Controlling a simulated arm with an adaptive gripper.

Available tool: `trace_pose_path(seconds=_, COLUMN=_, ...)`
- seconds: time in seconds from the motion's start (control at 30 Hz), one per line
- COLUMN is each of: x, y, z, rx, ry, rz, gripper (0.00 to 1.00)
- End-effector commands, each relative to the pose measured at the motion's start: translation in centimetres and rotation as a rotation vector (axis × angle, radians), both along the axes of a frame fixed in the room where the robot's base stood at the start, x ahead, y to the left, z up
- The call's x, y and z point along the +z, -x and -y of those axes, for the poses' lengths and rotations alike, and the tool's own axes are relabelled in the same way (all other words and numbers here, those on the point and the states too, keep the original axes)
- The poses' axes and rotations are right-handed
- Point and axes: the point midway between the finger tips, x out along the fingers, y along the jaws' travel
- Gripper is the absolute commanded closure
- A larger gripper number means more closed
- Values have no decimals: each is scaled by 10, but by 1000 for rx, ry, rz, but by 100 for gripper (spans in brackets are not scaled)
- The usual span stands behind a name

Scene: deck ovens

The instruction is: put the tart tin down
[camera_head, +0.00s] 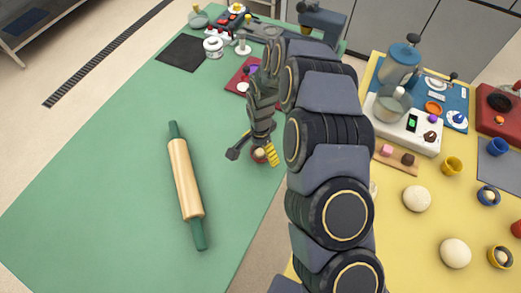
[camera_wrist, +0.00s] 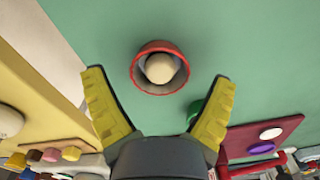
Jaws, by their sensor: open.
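A small round red tin (camera_wrist: 137,82), which I take for the tart tin, holds a pale ball of dough (camera_wrist: 160,68). It stands on the green tabletop (camera_wrist: 75,25) and looks upright. In the head view the red tin (camera_head: 257,160) is partly hidden by my gripper, near the right edge of the green table (camera_head: 110,180). My gripper (camera_wrist: 158,78) is open, with its yellow fingers spread to either side and below the tin in the wrist view. Green shows between the fingers and the tin, so they look apart. In the head view my gripper (camera_head: 252,154) is over the tin.
A rolling pin (camera_head: 186,180) lies to the left on the green table. A dark red board (camera_head: 240,80) lies behind my gripper. A yellow table (camera_head: 400,235) to the right holds dough balls (camera_head: 417,198), a scale (camera_head: 402,125) and several coloured tins (camera_head: 452,165). The green table's left part is clear.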

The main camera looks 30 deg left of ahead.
Motion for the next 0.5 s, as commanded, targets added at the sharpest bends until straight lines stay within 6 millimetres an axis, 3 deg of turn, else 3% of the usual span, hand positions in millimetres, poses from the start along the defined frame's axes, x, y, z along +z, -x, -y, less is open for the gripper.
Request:
trace_pose_path(seconds=0.3, x=70, y=-2, z=0, rx=-2, ry=-4, rz=6, gripper=14)
trace_pose_path(seconds=0.5, x=100, y=-1, z=0, rx=-1, ry=-4, rz=5, gripper=14)
